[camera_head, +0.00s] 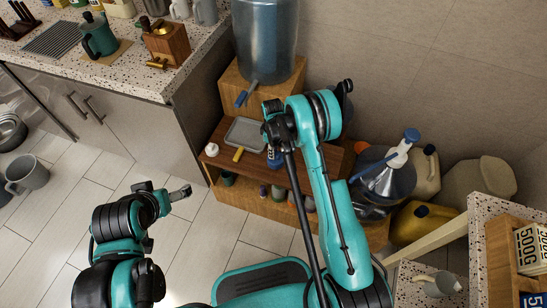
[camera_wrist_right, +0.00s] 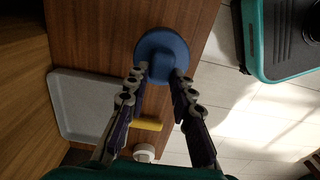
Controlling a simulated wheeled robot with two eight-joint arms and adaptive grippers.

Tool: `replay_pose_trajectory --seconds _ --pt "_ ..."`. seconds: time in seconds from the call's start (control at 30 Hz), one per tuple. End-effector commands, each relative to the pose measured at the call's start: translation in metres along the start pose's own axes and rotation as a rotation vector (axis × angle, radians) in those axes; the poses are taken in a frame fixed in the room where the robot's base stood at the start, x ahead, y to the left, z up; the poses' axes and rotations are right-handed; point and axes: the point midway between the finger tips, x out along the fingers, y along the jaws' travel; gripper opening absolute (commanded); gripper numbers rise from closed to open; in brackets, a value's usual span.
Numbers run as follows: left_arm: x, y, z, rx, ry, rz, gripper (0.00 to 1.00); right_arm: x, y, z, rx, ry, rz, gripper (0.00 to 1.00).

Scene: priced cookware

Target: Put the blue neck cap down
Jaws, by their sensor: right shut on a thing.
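The blue neck cap (camera_wrist_right: 162,48) is round and lies between the fingertips of my right gripper (camera_wrist_right: 160,74) in the right wrist view. The fingers are shut on its narrower part, above or on the brown wooden shelf top (camera_wrist_right: 190,28); I cannot tell if it touches. In the head view the blue cap (camera_head: 274,160) shows just below my right gripper (camera_head: 275,148), at the right of the grey tray (camera_head: 262,126). My left gripper (camera_head: 182,192) is over the floor, apart from the shelf; its jaw opening is unclear.
A yellow-handled item (camera_head: 238,154) and a white cap (camera_head: 211,149) lie near the tray. A large blue water jug (camera_head: 265,40) stands on a wooden box behind. Bottles sit under the shelf top.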

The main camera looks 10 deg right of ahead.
Motion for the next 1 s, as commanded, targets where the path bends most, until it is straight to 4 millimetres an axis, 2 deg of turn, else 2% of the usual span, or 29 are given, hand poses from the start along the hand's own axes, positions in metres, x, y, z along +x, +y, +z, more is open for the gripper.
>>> replay_pose_trajectory --seconds 0.23,0.63,0.67,0.7,0.73,1.0 --pt "0.017 0.0 0.012 0.0 0.0 0.0 0.89 0.037 0.0 0.0 0.0 0.0 0.0 0.0" --pt "0.015 0.0 0.011 0.0 0.0 0.0 0.89 0.041 0.0 0.0 0.0 0.0 0.0 0.0" --pt "0.015 0.0 0.011 0.0 0.0 0.0 0.89 0.04 0.0 0.0 0.0 0.0 0.0 0.31" --pt "0.015 0.0 0.011 0.0 0.0 0.0 0.89 0.04 0.0 0.0 0.0 0.0 0.0 0.42" --pt "0.015 0.0 0.011 0.0 0.0 0.0 0.89 0.04 0.0 0.0 0.0 0.0 0.0 0.44" --pt "0.015 0.0 0.011 0.0 0.0 0.0 0.89 0.04 0.0 0.0 0.0 0.0 0.0 0.44"
